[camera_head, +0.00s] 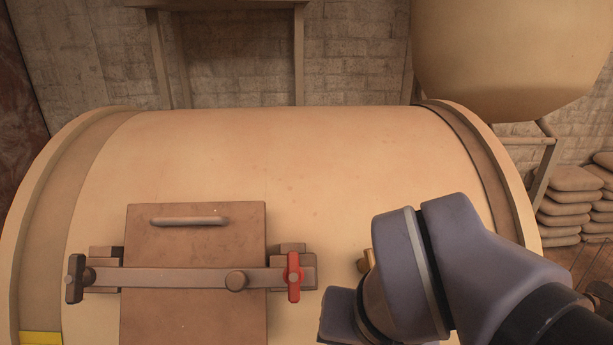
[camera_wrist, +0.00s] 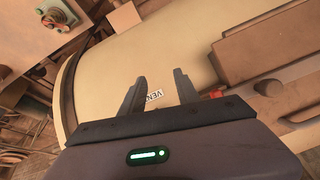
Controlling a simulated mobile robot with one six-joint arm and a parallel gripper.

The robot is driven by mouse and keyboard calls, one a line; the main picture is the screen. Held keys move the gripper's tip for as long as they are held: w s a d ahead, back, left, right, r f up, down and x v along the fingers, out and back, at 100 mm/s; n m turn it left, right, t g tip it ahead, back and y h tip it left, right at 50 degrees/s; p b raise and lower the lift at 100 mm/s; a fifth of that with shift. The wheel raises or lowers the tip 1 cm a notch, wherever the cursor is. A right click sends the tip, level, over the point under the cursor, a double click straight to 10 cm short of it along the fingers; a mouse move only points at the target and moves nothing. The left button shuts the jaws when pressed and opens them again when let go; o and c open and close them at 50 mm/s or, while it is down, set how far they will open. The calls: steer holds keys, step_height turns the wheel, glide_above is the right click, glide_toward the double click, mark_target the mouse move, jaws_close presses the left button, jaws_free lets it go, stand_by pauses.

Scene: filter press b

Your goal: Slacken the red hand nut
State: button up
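The red hand nut (camera_head: 294,277) sits at the right end of a flat crossbar (camera_head: 180,280) in the head view. The crossbar lies across a brown hatch plate (camera_head: 190,245) on the large cream drum. A "VEN…" label on the drum shows beyond the fingers, partly hidden. In the head view my arm is at the lower right, to the right of the red nut, and its fingers are not visible.
A dark hand nut (camera_head: 75,278) is at the crossbar's left end. The hatch has a handle (camera_head: 189,221) above the bar. A small brass-coloured fitting (camera_head: 364,263) is partly behind my arm. Stacked sacks (camera_head: 572,205) lie at the right. The drum's upper surface (camera_head: 290,150) is clear.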

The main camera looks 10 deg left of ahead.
steer(key=n+p, duration=0.2)
steer(key=p, duration=1.1)
glide_toward(293, 270)
steer(key=a+v, duration=0.1)
steer(key=v, duration=0.6)
steer(key=shift+h, duration=0.3)
steer(key=b+x, duration=0.7)
steer(key=x, duration=0.9)
steer(key=shift+d+f+b, duration=0.1)
steer(key=shift+f+b, duration=0.2)
steer(key=shift+b, duration=0.1)
steer(key=shift+w+f, duration=0.25)
steer(key=shift+f, duration=0.05)
steer(key=shift+c, duration=0.5)
jaws_close()
